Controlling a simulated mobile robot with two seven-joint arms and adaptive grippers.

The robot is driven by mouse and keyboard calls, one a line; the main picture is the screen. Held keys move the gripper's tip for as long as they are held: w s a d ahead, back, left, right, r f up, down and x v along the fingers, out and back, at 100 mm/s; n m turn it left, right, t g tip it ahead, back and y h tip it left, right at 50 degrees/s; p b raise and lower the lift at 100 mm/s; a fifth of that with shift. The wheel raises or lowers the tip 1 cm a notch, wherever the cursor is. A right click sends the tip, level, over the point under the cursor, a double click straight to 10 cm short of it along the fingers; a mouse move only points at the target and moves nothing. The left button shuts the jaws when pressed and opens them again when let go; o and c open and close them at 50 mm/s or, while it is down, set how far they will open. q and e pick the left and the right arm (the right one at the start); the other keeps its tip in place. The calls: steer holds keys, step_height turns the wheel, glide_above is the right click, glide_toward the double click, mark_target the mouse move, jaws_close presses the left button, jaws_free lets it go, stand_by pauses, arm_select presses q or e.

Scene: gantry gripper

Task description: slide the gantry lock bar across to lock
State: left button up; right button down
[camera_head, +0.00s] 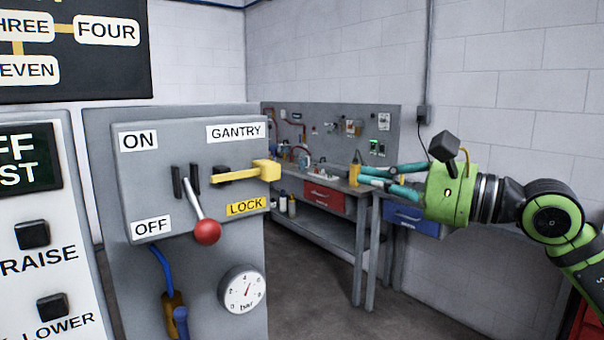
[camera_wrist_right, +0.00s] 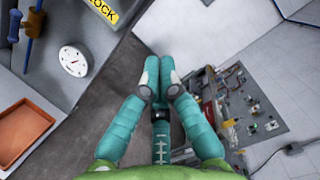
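The yellow gantry lock bar (camera_head: 240,174) lies level on the grey control box (camera_head: 150,190), between the GANTRY label and the yellow LOCK label (camera_head: 247,206). Its left end meets a dark bracket (camera_head: 221,174); its block-shaped handle (camera_head: 266,170) is at the box's right edge. My right gripper (camera_head: 362,176) is to the right of the handle, clearly apart from it, with teal fingers pointing left. In the right wrist view its fingertips (camera_wrist_right: 160,68) meet with nothing between them. The LOCK label (camera_wrist_right: 103,10) shows at the top there; the bar is out of that view. My left gripper is not in view.
A red-knobbed lever (camera_head: 206,230) sticks out left of the bar, below it a pressure gauge (camera_head: 242,289). A button panel (camera_head: 30,240) stands at the left. A workbench (camera_head: 330,240) stands behind my right gripper. The space between gripper and handle looks clear.

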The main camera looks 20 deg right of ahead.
mark_target(266, 170)
steer(key=w+a+n+p, duration=0.1)
steer(key=w+a+p, duration=0.1)
steer(key=a+p, duration=0.2)
steer(key=w+a+r+n+h+p, duration=0.1)
steer(key=w+a+p, duration=0.2)
steer(key=a+p, duration=0.2)
steer(key=shift+a+r, duration=0.15)
steer(key=shift+a, duration=0.25)
